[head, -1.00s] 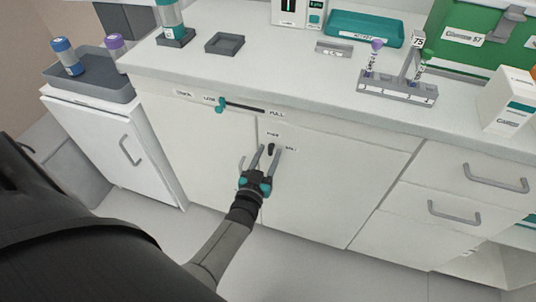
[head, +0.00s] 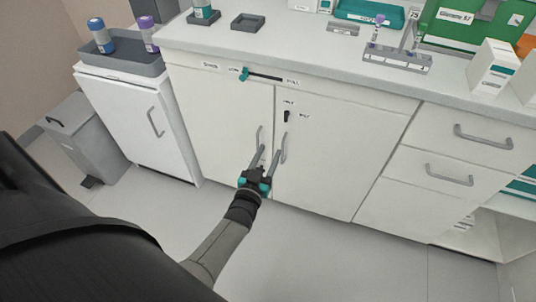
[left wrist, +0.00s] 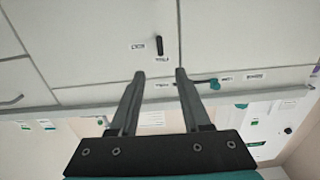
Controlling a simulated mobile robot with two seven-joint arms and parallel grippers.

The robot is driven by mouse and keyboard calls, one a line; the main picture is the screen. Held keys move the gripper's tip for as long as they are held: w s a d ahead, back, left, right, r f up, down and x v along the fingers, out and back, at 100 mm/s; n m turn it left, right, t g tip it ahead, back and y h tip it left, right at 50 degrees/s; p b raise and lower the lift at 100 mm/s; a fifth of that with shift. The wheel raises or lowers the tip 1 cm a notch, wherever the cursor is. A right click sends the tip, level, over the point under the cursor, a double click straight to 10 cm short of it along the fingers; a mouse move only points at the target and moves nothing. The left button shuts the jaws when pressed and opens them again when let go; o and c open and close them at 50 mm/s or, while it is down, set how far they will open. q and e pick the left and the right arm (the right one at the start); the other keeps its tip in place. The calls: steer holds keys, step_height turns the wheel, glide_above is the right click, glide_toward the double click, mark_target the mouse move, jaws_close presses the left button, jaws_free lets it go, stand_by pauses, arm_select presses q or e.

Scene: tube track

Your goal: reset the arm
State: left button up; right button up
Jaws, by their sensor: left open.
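My left gripper (head: 270,152) is open and empty in front of the white double-door cabinet (head: 330,165), beside the two door handles. In the left wrist view its two dark fingers (left wrist: 160,75) stand apart with nothing between them. A black knob (head: 286,116) on the right door points up and down, above the fingers. It also shows in the left wrist view (left wrist: 159,46), beyond the fingertips. A teal slider knob (head: 244,74) sits at the left end of its dark slot above the doors. My right gripper is not in view.
The counter (head: 300,42) above holds a grey tube rack (head: 397,60), a small dark tray (head: 247,22) and a teal tray (head: 369,12). A white low cabinet (head: 125,110) and a grey bin (head: 92,140) stand at left. The floor (head: 310,255) before the cabinet is clear.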

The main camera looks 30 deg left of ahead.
arm_select(q)
steer(key=s+d+f+m+g+h, duration=0.2)
steer(key=s+d+f+g, duration=0.15)
steer(key=s+f, duration=0.6)
steer(key=s+d+f+m+g+h, duration=0.15)
steer(key=s+f+g, duration=0.4)
steer(key=f, duration=0.65)
steer(key=s+f+g, duration=0.3)
steer(key=s+f, duration=0.1)
steer(key=s, duration=0.6)
steer(key=s+f+m+g, duration=0.1)
steer(key=s+f+g, duration=0.2)
steer(key=s, duration=0.7)
steer(key=shift+a+f, duration=0.4)
steer(key=shift+f, duration=0.15)
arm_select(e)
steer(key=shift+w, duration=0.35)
arm_select(q)
steer(key=shift+c, duration=0.3)
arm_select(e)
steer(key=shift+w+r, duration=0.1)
